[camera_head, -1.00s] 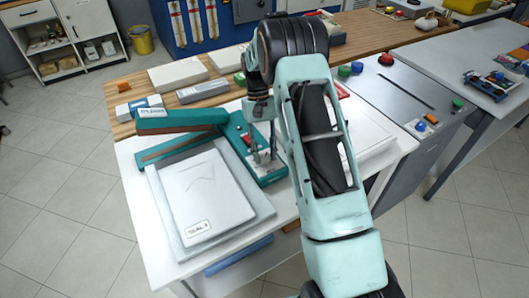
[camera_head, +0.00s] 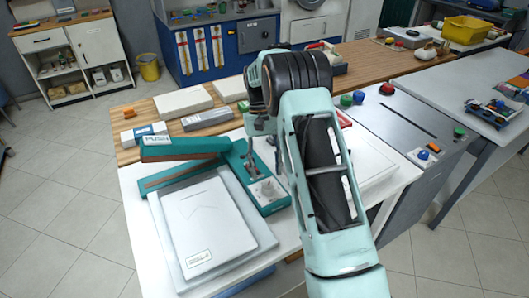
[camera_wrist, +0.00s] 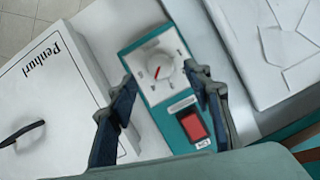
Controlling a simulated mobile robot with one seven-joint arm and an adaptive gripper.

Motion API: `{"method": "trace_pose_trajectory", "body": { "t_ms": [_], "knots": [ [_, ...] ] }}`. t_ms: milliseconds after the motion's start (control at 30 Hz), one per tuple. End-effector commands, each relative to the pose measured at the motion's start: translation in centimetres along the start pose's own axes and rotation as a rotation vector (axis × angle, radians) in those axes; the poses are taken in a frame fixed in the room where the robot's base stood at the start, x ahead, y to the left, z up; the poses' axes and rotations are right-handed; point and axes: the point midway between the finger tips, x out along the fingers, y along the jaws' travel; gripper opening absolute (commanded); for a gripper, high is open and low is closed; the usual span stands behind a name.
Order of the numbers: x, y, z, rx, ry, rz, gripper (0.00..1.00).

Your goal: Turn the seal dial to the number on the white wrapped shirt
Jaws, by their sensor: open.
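The white wrapped shirt (camera_head: 205,222) lies flat under the raised teal press arm of the sealer (camera_head: 185,148). Its small label (camera_head: 199,257) reads "SEAL" with a number too small to read surely. It also shows at the right of the wrist view (camera_wrist: 285,50). The white seal dial (camera_wrist: 168,80) has a red pointer and sits on the teal panel (camera_wrist: 175,108); its marks are unreadable. In the head view, the dial plate (camera_head: 267,190) is small. My gripper (camera_wrist: 160,75) is open and empty, its fingers on either side of the dial; contact cannot be told.
A red switch (camera_wrist: 193,125) sits beside the dial. A white box marked "Penhurl" (camera_wrist: 50,85) lies at the left in the wrist view. White boxes (camera_head: 183,102) stand behind the sealer. A grey console with buttons (camera_head: 405,115) stands to the right.

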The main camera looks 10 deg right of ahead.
Motion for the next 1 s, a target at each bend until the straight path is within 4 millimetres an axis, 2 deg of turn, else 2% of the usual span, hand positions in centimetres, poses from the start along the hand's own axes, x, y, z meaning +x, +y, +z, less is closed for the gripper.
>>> {"method": "trace_pose_trajectory", "body": {
  "t_ms": [33,200,400,600,1000],
  "knots": [
    [-1.3,0.0,-0.1,0.0,0.005,0.0,0.46],
    [-4.6,0.0,-0.1,0.0,0.003,0.0,0.46],
    [-6.6,0.0,0.0,0.0,-0.001,0.0,0.46],
    [-7.3,0.0,0.1,0.0,-0.002,0.0,0.46],
    [-7.4,0.0,0.0,0.0,-0.001,0.0,0.46]
  ]
}}
